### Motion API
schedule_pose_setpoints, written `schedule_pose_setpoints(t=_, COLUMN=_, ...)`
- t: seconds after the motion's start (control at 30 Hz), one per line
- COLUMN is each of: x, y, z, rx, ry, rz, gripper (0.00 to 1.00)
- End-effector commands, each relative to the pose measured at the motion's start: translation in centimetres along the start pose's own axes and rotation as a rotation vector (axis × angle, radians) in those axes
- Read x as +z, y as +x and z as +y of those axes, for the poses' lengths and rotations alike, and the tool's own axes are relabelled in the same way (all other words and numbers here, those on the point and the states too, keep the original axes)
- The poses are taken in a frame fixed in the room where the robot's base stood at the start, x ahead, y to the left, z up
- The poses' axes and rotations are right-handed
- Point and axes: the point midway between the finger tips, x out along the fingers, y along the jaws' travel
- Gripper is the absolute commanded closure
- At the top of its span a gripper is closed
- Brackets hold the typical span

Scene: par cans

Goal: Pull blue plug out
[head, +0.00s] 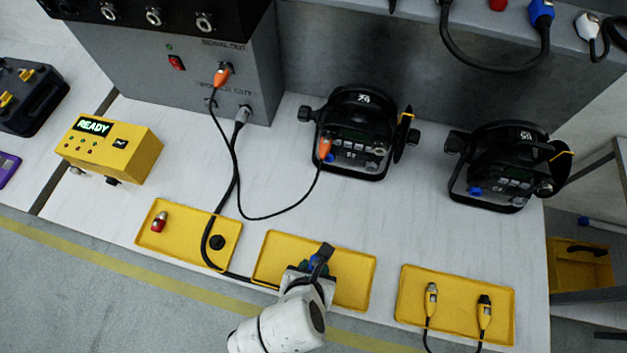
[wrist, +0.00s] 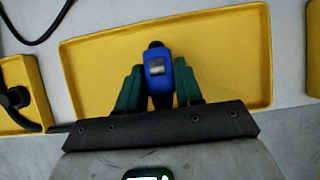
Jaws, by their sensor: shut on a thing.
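My gripper (head: 312,268) is over the middle yellow tray (head: 352,265) in the head view. In the wrist view its green fingers (wrist: 158,92) are shut on a blue plug (wrist: 158,70) with a pale patch on top and a black end pointing away. Only a little of the blue plug (head: 313,262) shows in the head view. The tray (wrist: 95,65) lies around and under it; I cannot tell whether the plug touches the tray. The right par can (head: 505,165) has a blue connector (head: 475,191) low on its front.
The left par can (head: 355,130) has an orange plug (head: 325,148) on a black cable from the grey box (head: 258,75). Another black cable runs to the middle tray. Left tray (head: 180,245) and right tray (head: 455,305) flank it. A yellow READY tester (head: 110,150) stands left.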

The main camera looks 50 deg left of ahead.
Motion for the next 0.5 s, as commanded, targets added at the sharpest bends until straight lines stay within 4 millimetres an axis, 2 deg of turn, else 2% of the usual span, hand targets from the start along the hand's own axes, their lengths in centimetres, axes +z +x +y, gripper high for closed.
schedule_pose_setpoints(t=0.27, x=-0.02, y=0.05, z=-0.01, rx=0.0, ry=0.0, rz=0.0, gripper=1.0)
schedule_pose_setpoints(t=0.3, x=-0.02, y=0.05, z=-0.01, rx=0.0, ry=0.0, rz=0.0, gripper=0.62)
schedule_pose_setpoints(t=0.5, x=-0.02, y=0.04, z=0.0, rx=0.0, ry=0.0, rz=0.0, gripper=0.43)
